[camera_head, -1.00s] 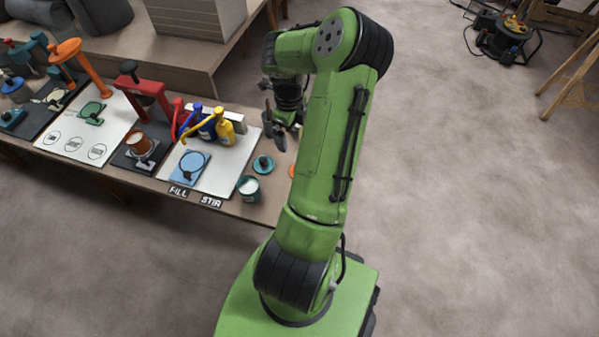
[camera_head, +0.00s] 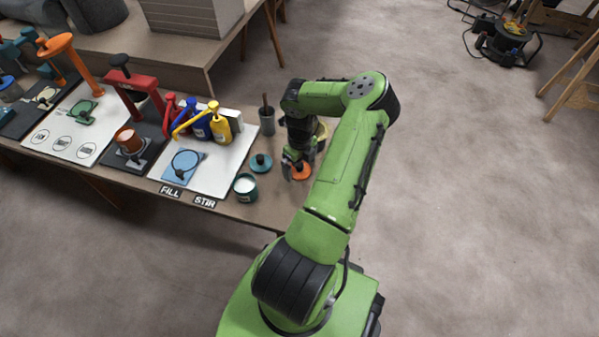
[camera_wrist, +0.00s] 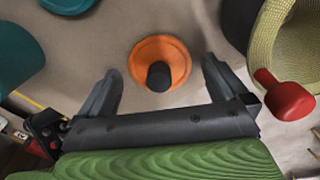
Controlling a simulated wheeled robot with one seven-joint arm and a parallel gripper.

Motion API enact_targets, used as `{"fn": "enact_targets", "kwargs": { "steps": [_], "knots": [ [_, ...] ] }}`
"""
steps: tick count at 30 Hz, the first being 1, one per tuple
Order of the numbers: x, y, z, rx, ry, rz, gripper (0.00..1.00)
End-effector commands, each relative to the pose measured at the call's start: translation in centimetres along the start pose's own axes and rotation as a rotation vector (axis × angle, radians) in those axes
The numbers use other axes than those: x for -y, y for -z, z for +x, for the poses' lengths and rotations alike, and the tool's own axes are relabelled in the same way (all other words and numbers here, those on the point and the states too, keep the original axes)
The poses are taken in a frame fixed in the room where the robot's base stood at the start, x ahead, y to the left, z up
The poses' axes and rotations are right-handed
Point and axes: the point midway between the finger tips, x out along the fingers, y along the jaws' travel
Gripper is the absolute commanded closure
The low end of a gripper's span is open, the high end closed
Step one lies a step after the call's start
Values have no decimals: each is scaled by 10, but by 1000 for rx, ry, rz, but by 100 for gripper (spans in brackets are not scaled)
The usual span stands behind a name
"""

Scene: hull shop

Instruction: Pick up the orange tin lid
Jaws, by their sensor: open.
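The orange tin lid (camera_wrist: 178,54) lies flat on the table, with a dark knob (camera_wrist: 159,77) standing at its middle. In the wrist view it sits between and a little beyond the fingertips of my gripper (camera_wrist: 161,80). The jaws are open, one finger on each side, and hold nothing. In the head view my gripper (camera_head: 298,175) points down over the orange lid (camera_head: 302,165), which it partly hides near the table's right end. I cannot tell the exact height of the fingers above the lid.
A teal lid (camera_head: 261,163) and an open teal tin (camera_head: 246,187) with white contents stand left of my gripper. A dark grey cup (camera_head: 267,122) stands behind. A woven basket (camera_wrist: 262,40) and a red-ended thing (camera_wrist: 286,98) are close on the right in the wrist view.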

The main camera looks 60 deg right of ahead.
Motion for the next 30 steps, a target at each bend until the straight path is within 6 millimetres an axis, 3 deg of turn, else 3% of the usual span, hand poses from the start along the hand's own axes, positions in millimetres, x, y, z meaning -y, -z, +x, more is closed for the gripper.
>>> {"fn": "enact_targets", "kwargs": {
  "steps": [7,16,26,30],
  "knots": [
    [0,0,2,1,2,-1,2],
    [0,0,1,1,2,-1,48],
    [0,0,-1,1,2,-1,49],
    [0,-1,-17,2,3,-1,49]
  ]
}}
